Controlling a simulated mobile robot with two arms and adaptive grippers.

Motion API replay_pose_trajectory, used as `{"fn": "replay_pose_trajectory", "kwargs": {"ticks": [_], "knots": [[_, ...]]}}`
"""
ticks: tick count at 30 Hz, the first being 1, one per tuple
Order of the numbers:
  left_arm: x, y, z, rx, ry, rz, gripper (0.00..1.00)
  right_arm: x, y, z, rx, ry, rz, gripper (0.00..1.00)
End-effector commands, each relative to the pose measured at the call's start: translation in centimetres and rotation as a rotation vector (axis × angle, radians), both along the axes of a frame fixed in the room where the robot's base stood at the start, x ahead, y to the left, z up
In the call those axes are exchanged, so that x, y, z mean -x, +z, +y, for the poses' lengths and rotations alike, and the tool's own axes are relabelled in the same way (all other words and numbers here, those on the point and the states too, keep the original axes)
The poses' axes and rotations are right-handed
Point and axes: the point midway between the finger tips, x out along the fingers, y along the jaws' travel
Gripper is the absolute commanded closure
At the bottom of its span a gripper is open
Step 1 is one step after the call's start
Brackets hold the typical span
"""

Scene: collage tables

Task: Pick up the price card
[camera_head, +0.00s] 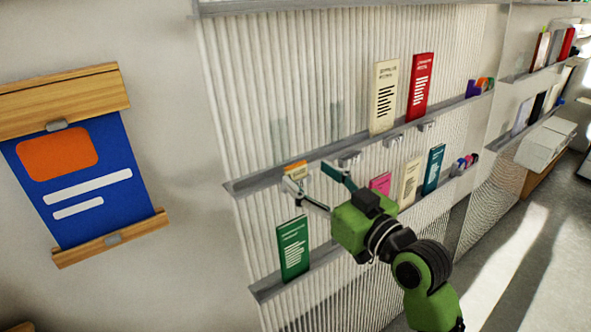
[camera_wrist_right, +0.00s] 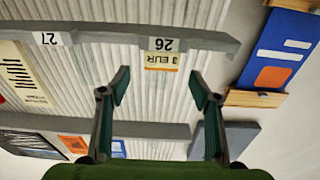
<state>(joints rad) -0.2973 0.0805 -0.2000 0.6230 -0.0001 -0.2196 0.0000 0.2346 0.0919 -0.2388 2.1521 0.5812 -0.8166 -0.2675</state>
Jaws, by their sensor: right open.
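The price card (camera_head: 296,171) is a small white and orange card at the left end of the upper shelf's front edge. In the right wrist view the price card (camera_wrist_right: 161,61) reads "3 EUR" upside down, next to a white label "26" (camera_wrist_right: 163,44). My right gripper (camera_head: 306,176) is open, its fingers near the card. In the wrist view the right gripper (camera_wrist_right: 160,82) has its two fingertips apart on either side of the card's line, with the card just beyond them and nothing between them. My left gripper is not in view.
The upper shelf (camera_head: 256,182) holds a cream book (camera_head: 383,97) and a red book (camera_head: 419,86). Below are a green book (camera_head: 293,249), a pink one (camera_head: 380,184) and others. A blue poster (camera_head: 75,190) hangs on the left wall.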

Motion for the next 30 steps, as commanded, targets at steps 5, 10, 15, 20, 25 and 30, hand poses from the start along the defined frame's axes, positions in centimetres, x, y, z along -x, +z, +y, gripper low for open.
{"fn": "replay_pose_trajectory", "kwargs": {"ticks": [5,10,15,20,25,30], "knots": [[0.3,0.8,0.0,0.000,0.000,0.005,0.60,-0.9,0.1,0.8,-0.002,0.000,0.003,0.42],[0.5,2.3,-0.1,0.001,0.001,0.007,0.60,-2.7,-0.2,2.3,-0.003,0.000,0.003,0.42],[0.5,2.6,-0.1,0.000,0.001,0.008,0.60,-4.1,-0.4,3.2,-0.002,-0.001,0.001,0.42],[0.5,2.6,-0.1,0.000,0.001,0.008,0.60,-4.3,-0.6,3.4,0.000,-0.001,0.000,0.42],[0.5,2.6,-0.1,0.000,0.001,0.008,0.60,-4.3,-0.6,3.4,0.000,0.000,0.000,0.53],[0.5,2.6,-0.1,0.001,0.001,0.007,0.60,-4.3,-0.6,3.4,0.000,-0.001,0.000,0.72]]}}
